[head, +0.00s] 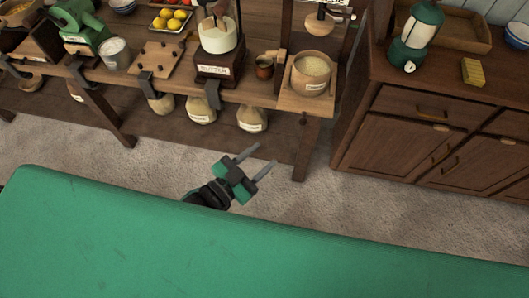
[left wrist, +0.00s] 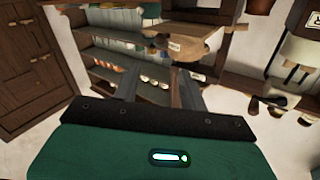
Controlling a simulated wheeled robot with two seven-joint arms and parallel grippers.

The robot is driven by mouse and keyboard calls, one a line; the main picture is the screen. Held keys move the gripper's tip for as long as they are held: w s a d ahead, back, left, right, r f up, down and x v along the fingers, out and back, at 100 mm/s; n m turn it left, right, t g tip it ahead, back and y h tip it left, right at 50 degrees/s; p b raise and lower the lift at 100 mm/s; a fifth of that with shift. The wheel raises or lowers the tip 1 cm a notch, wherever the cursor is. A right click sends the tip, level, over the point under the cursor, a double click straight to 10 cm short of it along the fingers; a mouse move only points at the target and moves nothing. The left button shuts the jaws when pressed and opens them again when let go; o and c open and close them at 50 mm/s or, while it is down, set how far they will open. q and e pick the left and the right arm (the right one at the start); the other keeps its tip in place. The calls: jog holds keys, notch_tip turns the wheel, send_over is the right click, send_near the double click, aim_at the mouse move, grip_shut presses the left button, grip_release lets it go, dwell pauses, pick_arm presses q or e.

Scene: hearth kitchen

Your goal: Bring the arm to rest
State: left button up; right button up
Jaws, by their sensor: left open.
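My left gripper (head: 265,156) shows in the head view, green and black with two grey fingers. The fingers are parallel and apart, with nothing between them. It is over the pale floor (head: 330,205), in front of the wooden bench (head: 240,92) and apart from it in the picture. In the left wrist view my left gripper (left wrist: 154,75) shows its two dark fingers spread, with shelves beyond them. Most of the left arm is hidden in the head view. My right gripper is in neither view.
Several sacks, including one (head: 252,118), stand beneath. A wooden cabinet (head: 400,140) with a green lantern (head: 416,38) stands right. Floor between bench and cabinet front is clear.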

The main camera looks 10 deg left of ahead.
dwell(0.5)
pick_arm(q)
jog(key=w+a+f+n+g+y, duration=0.1)
jog(key=a+f+y, duration=0.1)
jog(key=f, duration=0.7)
jog(key=w+a+f+n+g+y, duration=0.1)
jog(key=a+f+y, duration=0.15)
jog(key=f, duration=0.75)
jog(key=s+a+f+n+g+y, duration=0.1)
jog(key=s+a+f, duration=0.15)
jog(key=f, duration=0.45)
jog(key=s+a+f+g+y, duration=0.1)
jog(key=s+a+f+g, duration=0.15)
jog(key=f, duration=0.45)
jog(key=s+a+f+n+g+y, duration=0.1)
jog(key=s+a+f, duration=0.15)
jog(key=f, duration=0.45)
jog(key=s+a+f+n+g+y, duration=0.1)
jog(key=s+a+f+g, duration=0.1)
jog(key=s+f, duration=0.7)
jog(key=s+a+f+n+g+y, duration=0.1)
jog(key=s+a+f+g, duration=0.2)
jog(key=s+f, duration=0.6)
jog(key=s+g, duration=0.2)
jog(key=s, duration=0.6)
jog(key=shift+a+f+n, duration=0.2)
jog(key=shift+a+n, duration=0.05)
jog(key=shift+n, duration=0.05)
jog(key=shift+g+y, duration=0.25)
